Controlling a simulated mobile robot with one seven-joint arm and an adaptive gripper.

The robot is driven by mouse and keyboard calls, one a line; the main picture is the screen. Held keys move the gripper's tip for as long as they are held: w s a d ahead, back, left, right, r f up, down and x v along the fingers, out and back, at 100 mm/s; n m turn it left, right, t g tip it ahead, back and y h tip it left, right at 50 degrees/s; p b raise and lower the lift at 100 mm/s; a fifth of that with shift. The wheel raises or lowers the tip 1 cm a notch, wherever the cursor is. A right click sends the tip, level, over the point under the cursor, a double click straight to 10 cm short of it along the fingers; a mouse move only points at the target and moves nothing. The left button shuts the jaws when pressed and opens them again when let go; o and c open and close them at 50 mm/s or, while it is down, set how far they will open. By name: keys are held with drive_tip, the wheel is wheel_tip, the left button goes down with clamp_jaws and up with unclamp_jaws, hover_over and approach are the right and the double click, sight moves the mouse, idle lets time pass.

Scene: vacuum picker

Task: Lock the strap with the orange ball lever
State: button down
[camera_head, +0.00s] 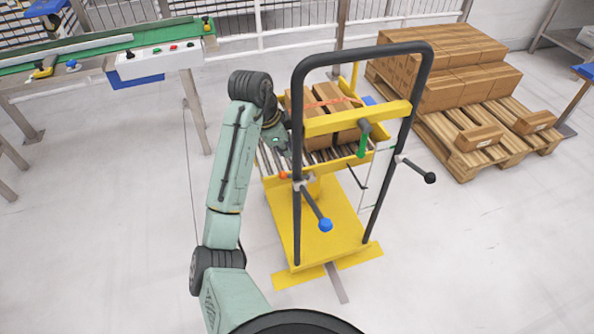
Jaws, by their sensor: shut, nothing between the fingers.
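The orange ball lever (283,174) shows as a small orange knob at the left post of the yellow cart's black handle frame. An orange-red strap (328,104) runs across the top of the cardboard boxes (331,118) on the cart. My gripper (287,151) is at the cart's left side, beside the boxes and a little above the orange ball in the picture. It is shut and empty. Its fingertips are small and partly hard to make out against the rollers. I cannot tell whether it touches the cart. The lever's arm and pivot are mostly hidden.
The yellow cart (318,222) also carries a blue-ball lever (326,225), a black-ball lever (430,178) and a green handle (362,143). Its black handle frame (300,215) stands close to my arm. A conveyor (100,47) is at upper left, loaded pallets (470,135) at right.

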drive_tip(key=b+x, duration=0.1)
drive_tip(key=x, duration=1)
drive_tip(key=shift+f+b, duration=0.2)
drive_tip(key=shift+b, duration=0.15)
drive_tip(key=shift+w, duration=0.1)
drive_tip(key=shift+a+f+t+h, duration=0.3)
drive_tip(key=shift+a+f+h, duration=0.05)
drive_tip(key=shift+h, duration=0.35)
drive_tip(key=shift+r, duration=0.15)
